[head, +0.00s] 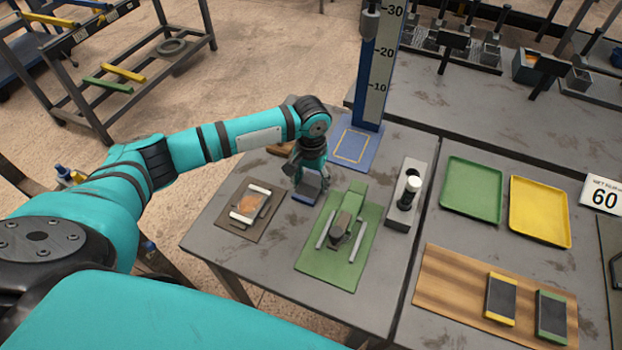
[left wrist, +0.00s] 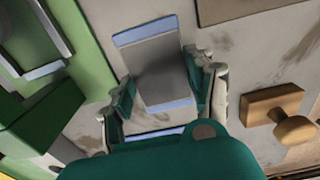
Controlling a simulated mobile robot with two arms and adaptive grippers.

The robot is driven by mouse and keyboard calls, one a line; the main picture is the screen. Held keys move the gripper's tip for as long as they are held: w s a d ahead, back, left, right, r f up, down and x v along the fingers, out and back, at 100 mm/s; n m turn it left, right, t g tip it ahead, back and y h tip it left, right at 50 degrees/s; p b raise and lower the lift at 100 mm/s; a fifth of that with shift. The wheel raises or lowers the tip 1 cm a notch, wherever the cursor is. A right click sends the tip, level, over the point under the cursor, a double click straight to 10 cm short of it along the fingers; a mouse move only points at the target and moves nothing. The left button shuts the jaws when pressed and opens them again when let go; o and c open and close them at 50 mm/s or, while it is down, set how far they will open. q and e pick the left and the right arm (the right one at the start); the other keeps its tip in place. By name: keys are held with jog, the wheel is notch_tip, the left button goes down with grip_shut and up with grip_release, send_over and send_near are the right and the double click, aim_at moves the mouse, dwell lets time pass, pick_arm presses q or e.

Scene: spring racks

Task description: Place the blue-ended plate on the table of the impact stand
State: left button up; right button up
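The blue-ended plate (head: 306,189) is grey with blue ends and lies at my left gripper's fingertips, near the far left of the table. In the left wrist view it (left wrist: 152,52) shows between the two fingers. My left gripper (head: 308,172) points down over it, with a finger on either side. The views do not settle whether the fingers press on it or whether it is clear of the tabletop. The impact stand has a tall blue column (head: 371,75) with a scale. Its blue table (head: 352,146) bears a yellow outline and looks empty. My right gripper is not in view.
A green mat (head: 310,268) with a fixture lies in front of the gripper. A brown mat (head: 236,226) with a framed piece lies left. A knobbed wooden block (left wrist: 275,113) is close by. A black-and-white post (head: 408,194) stands right. Yellow-ended (head: 501,298) and green-ended (head: 552,316) plates lie on a board.

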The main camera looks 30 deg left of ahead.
pick_arm(q)
jog(key=o, duration=0.4)
jog(key=shift+o, duration=0.2)
